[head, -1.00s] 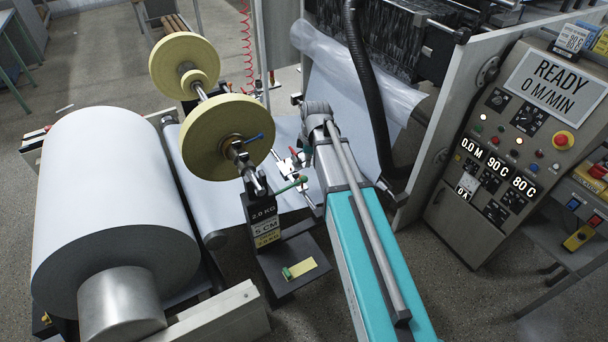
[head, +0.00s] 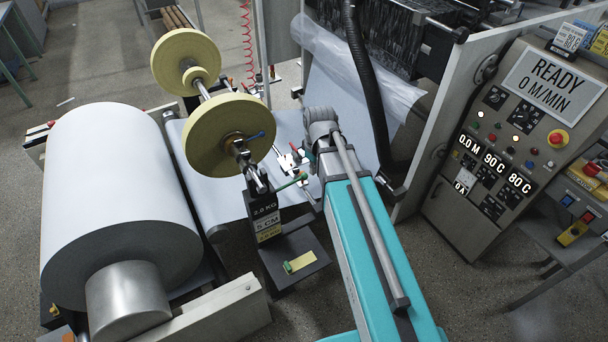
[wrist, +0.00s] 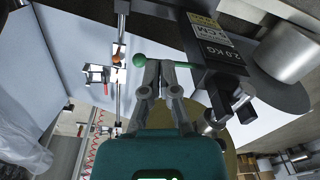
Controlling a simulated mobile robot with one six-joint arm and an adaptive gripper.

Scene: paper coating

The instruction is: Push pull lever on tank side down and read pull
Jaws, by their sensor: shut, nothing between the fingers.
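The pull lever is a green rod with a round green knob (head: 303,177), sticking out from a dark box (head: 266,212) labelled 2.0 KG and 5 CM. In the wrist view the knob (wrist: 139,60) lies just left of my fingertips, and the rod runs right behind them to the box (wrist: 222,52). My gripper (wrist: 159,68) is shut and empty, close to the lever; I cannot tell whether it touches. In the head view the gripper is mostly hidden behind my arm. A third label line under 5 CM is too small to read surely.
A large white paper roll (head: 120,195) is at left. The control panel (head: 500,140) at right reads READY, 0 M/MIN. A black hose (head: 365,85) hangs behind my arm.

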